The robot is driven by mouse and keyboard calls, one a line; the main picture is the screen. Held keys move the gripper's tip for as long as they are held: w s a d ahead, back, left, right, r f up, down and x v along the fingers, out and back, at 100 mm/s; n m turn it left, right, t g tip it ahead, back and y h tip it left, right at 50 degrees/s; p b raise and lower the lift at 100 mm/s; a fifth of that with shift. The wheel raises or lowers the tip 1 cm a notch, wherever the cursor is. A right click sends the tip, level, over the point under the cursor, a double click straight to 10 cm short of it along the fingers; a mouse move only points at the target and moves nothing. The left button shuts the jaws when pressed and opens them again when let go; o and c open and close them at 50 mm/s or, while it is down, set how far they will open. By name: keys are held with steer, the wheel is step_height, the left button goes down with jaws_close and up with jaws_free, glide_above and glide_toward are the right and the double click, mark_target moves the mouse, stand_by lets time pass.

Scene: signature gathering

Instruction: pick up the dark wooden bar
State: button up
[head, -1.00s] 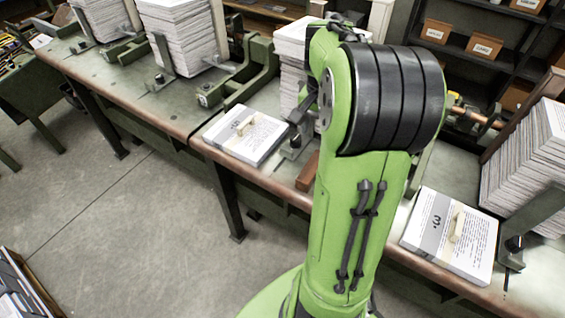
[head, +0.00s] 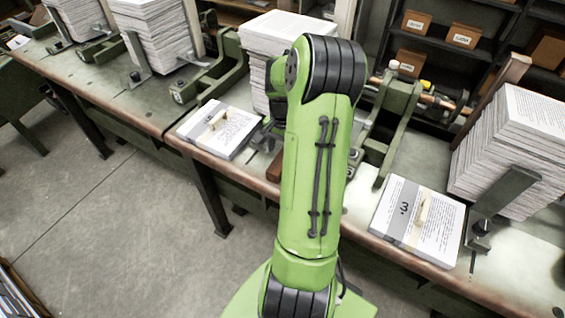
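A reddish-brown wooden piece (head: 275,168), which looks like the dark wooden bar, lies on the workbench (head: 345,203) near its front edge. Only its left part shows; my green arm covers the rest. Whether anything touches the bar cannot be seen.
Tall paper piles (head: 515,140), metal brackets (head: 505,200) and a green press frame (head: 395,125) crowd the bench. Shelves with brown boxes (head: 463,36) stand behind. The floor at left is clear.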

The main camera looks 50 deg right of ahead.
step_height(320, 180, down, 5)
steer(key=shift+w+r, duration=0.1)
steer(key=shift+r, duration=0.15)
steer(key=c, duration=1)
